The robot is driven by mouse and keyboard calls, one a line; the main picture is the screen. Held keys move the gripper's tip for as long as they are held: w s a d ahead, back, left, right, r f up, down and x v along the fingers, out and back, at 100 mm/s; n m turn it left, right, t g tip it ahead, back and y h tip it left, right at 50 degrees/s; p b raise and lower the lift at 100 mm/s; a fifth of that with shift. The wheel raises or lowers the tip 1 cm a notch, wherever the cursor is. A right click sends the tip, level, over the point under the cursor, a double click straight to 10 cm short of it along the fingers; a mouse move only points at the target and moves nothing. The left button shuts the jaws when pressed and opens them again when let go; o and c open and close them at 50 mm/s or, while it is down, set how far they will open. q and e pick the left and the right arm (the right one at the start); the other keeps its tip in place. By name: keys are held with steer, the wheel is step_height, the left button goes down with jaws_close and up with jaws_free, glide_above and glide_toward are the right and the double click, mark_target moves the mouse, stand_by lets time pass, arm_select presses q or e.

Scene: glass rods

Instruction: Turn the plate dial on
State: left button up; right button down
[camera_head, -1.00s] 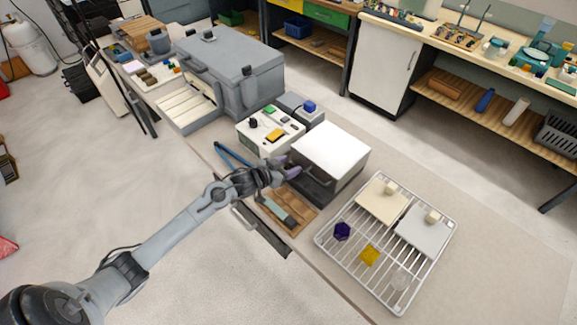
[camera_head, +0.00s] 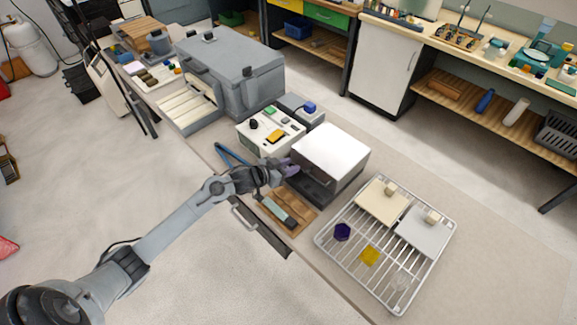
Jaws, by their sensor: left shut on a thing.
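A box with a white top (camera_head: 332,152) and dark grey sides stands on the bench at the middle. My left gripper (camera_head: 290,167) reaches its left front side at the near corner. Its jaws are shut on a small part there, which looks to be the plate dial; the fingers hide most of it, so I cannot tell how far it is turned. My right gripper is not in view.
A control box (camera_head: 270,134) with a black knob and coloured buttons stands behind my gripper. A wooden board (camera_head: 297,222) with a flat tool lies in front. A wire rack (camera_head: 330,253) holds two pale blocks and small coloured pieces. A large grey case (camera_head: 240,62) stands behind.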

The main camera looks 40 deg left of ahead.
arm_select(q)
steer(key=shift+w+a+m+g+h, duration=0.1)
steer(key=shift+a+m+g+h, duration=0.1)
steer(key=shift+m+h, duration=0.35)
steer(key=shift+w+a+m+g+h, duration=0.1)
steer(key=shift+m+g+h, duration=0.1)
steer(key=shift+m+h, duration=0.35)
steer(key=shift+m+g+h+b, duration=0.4)
steer(key=shift+m+h+b, duration=0.2)
steer(key=shift+m+h, duration=0.15)
steer(key=shift+s, duration=0.1)
steer(key=o, duration=1)
